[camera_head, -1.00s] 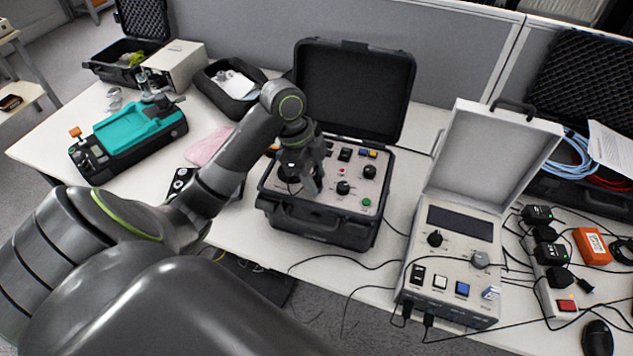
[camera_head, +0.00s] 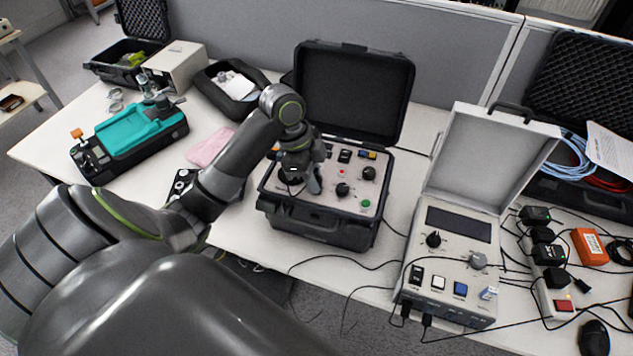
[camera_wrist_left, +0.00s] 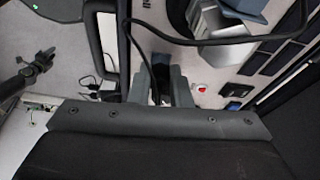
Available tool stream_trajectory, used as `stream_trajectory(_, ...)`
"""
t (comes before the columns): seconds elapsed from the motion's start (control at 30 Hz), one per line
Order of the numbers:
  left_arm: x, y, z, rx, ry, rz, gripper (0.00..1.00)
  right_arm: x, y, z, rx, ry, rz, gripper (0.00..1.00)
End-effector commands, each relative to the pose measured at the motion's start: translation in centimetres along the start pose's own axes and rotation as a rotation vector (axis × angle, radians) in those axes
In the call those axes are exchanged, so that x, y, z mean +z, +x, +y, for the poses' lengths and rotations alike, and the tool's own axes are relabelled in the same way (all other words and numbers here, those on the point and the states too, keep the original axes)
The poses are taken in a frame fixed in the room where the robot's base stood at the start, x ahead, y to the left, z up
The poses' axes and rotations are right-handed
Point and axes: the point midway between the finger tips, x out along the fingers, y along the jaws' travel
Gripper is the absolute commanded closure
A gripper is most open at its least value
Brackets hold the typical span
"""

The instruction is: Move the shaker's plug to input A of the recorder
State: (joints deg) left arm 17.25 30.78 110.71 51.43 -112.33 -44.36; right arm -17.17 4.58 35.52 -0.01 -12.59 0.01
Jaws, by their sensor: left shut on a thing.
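My left gripper (camera_head: 310,181) is over the left part of the control panel of the open black case (camera_head: 325,230). In the left wrist view the gripper (camera_wrist_left: 160,92) is shut on a small dark cabled plug (camera_wrist_left: 158,76), mostly hidden between the fingers. A black cable (camera_wrist_left: 150,38) loops above the fingers. Whether the plug is seated in a socket or clear of the panel I cannot tell. A grey instrument (camera_head: 455,255) with an open lid, display and knobs stands to the right; cables enter its front. Which unit is the recorder I cannot read. My right gripper is not in view.
A power strip (camera_head: 562,305) with black adapters, an orange box (camera_head: 589,247) and a mouse (camera_head: 593,338) lie at the right. Loose cables (camera_head: 345,262) cross the table between the two cases. A teal device (camera_head: 135,132) and pink cloth (camera_head: 210,147) lie at the left.

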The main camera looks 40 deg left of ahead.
Motion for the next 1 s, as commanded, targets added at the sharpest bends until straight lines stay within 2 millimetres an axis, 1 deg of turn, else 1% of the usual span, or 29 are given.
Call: stream_trajectory(1.0,-0.1,-0.2,0.1,-0.051,-0.154,0.001,1.0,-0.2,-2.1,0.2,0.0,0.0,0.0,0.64)
